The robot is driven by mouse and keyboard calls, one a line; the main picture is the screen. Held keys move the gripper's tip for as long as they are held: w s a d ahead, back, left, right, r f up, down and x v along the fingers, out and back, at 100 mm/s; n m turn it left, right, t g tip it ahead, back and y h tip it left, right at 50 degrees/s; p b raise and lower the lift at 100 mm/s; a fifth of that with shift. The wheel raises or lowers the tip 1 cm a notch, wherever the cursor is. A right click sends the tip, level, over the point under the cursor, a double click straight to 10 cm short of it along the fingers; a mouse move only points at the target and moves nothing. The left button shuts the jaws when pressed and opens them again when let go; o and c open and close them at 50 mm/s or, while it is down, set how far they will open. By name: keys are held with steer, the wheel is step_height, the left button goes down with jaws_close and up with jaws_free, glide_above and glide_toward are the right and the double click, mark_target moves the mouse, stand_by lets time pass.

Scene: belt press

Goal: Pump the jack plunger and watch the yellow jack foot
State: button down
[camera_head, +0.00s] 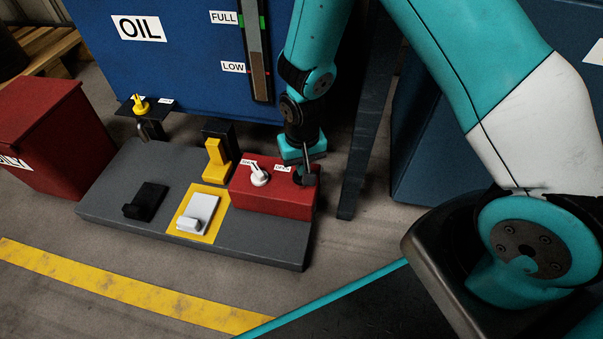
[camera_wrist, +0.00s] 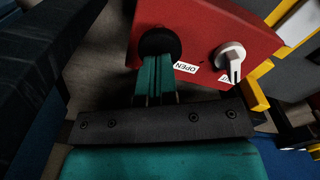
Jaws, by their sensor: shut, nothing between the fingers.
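The red jack box (camera_head: 270,198) stands at the right end of a grey base plate. A black round plunger cap on its top shows in the wrist view (camera_wrist: 159,40). My gripper (camera_head: 307,176) is shut and empty, pointing down at this cap. In the wrist view its teal fingers (camera_wrist: 156,78) overlap the cap's near edge; I cannot tell whether they press on it. The yellow jack foot (camera_head: 217,160) stands upright left of the red box, in front of a black bracket. I cannot tell its travel from one frame.
A white valve knob (camera_head: 259,175) sits beside the plunger, near an "OPEN" label (camera_wrist: 186,68). A white block (camera_head: 198,214) on a yellow pad and a black block (camera_head: 146,201) lie left. The blue oil tank (camera_head: 180,60) rises behind. A red bin (camera_head: 50,130) stands far left.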

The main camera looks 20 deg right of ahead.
steer(key=shift+f, duration=0.8)
stand_by(1.1)
steer(key=shift+f+b, duration=0.55)
steer(key=shift+f, duration=0.4)
steer(key=shift+r, duration=0.1)
step_height(320, 180, up, 8)
steer(key=p, duration=0.7)
steer(key=shift+f+p, duration=0.25)
steer(key=shift+p, duration=0.1)
